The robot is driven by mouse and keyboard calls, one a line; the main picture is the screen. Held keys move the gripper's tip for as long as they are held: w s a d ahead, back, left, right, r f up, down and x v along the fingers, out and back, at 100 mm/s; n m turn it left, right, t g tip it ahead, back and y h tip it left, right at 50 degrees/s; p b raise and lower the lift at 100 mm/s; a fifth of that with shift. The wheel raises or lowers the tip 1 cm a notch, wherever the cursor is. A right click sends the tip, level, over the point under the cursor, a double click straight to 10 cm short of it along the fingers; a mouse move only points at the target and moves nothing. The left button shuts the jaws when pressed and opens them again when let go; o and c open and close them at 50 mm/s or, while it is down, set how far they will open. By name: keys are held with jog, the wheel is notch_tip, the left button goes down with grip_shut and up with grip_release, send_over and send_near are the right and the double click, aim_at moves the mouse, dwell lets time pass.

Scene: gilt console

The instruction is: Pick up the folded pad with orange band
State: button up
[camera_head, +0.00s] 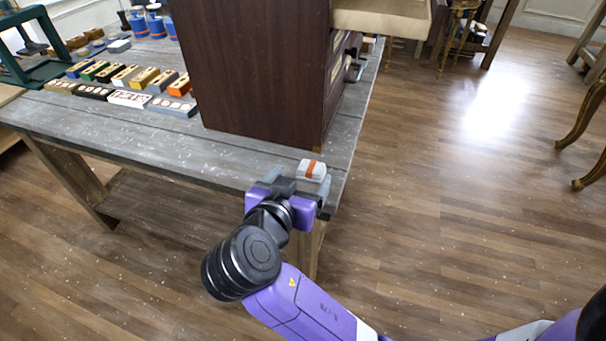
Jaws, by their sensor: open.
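The folded pad (318,171) is small and white with an orange band across it. It lies near the front right corner of the grey wooden table (160,140), in front of the dark brown cabinet. My gripper (308,184) is at the table's front edge, right at the near side of the pad. Its jaws are open. The purple and black gripper body hides the near part of the pad, and I cannot tell whether the fingers touch it or stand around it.
The tall dark brown cabinet (255,70) stands on the table just behind the pad. Several coloured blocks (128,98) lie in rows at the left. A green frame (50,72) stands at the far left. The wooden floor at the right (450,180) is clear.

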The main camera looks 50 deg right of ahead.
aim_at(311, 169)
jog(key=shift+s+d+f, duration=0.1)
jog(key=shift+d+f, duration=0.15)
jog(key=x, duration=0.7)
jog(key=shift+d+f, duration=0.1)
jog(key=shift+f, duration=0.05)
jog(key=c, duration=1.4)
